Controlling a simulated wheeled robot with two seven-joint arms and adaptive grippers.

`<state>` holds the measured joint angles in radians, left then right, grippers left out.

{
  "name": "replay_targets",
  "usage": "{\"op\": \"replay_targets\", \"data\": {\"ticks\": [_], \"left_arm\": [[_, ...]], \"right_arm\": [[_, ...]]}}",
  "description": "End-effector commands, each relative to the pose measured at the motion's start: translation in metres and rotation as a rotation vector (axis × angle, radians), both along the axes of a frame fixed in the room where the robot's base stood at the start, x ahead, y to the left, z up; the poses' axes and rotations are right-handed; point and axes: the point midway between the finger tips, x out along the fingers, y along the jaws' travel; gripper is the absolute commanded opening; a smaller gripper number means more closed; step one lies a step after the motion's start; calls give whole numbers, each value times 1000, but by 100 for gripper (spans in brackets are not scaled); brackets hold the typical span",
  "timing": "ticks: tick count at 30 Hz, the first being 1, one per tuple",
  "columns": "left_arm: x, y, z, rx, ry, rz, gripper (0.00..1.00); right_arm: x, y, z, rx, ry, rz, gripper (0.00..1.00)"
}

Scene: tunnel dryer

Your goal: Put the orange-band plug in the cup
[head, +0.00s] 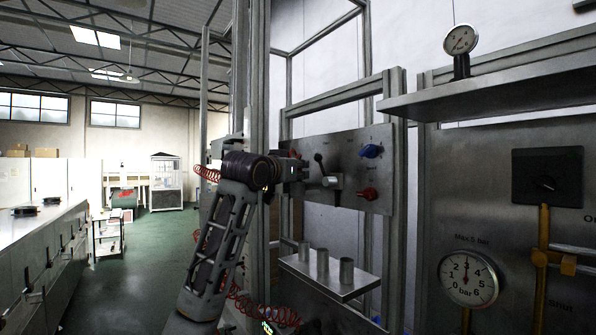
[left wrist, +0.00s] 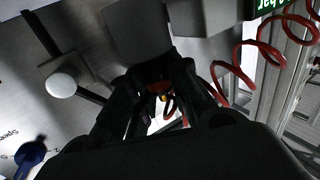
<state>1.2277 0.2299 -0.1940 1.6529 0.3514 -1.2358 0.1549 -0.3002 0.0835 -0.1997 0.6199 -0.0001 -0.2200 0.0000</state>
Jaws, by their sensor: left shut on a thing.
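My left gripper (head: 298,170) is raised in front of the upright metal panel, above and behind the small shelf. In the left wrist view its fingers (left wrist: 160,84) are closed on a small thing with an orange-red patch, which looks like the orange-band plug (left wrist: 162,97). The fingers hide most of it. My right gripper is not in view.
Red coiled hose (head: 262,310) hangs near my left arm. The small shelf (head: 318,279) is clear in front of the cups. A pressure gauge (head: 468,279) is at right.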

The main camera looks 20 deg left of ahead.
Motion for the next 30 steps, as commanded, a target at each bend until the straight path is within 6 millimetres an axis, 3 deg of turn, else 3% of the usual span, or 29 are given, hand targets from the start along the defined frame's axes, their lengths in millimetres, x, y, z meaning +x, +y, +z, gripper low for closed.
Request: {"op": "replay_targets", "data": {"ticks": [16,17,21,30], "left_arm": [[0,0,-6,0,0,0,0],[0,0,-5,0,0,0,23],[0,0,-5,0,0,0,41],[0,0,-5,0,0,0,41]], "right_arm": [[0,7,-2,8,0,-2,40],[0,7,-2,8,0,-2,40],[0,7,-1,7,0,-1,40],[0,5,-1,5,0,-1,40]]}}
